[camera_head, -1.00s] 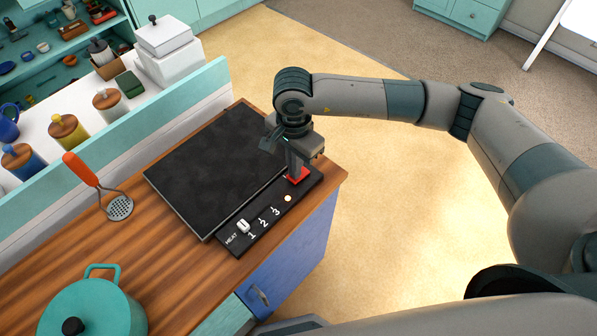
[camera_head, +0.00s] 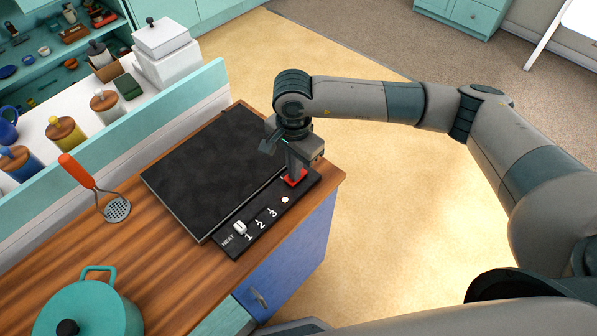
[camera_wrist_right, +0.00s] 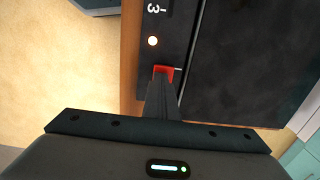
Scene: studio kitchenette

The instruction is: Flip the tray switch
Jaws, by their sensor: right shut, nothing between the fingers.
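The black warming tray (camera_head: 215,165) lies on the wooden counter, with a control strip along its front edge. The red switch (camera_head: 296,180) is at the strip's far right end; it also shows in the right wrist view (camera_wrist_right: 163,71). My right gripper (camera_head: 294,176) is shut and empty, pointing down with its fingertips at the red switch, partly covering it. In the right wrist view the fingertips (camera_wrist_right: 163,82) overlap the switch; I cannot tell how firmly they touch. A small round light (camera_head: 285,199) beside the switch glows. My left gripper is not in view.
The white heat slider (camera_head: 240,228) sits near the 1 on the strip. A teal ledge (camera_head: 150,120) with jars runs behind. Floor to the right is clear.

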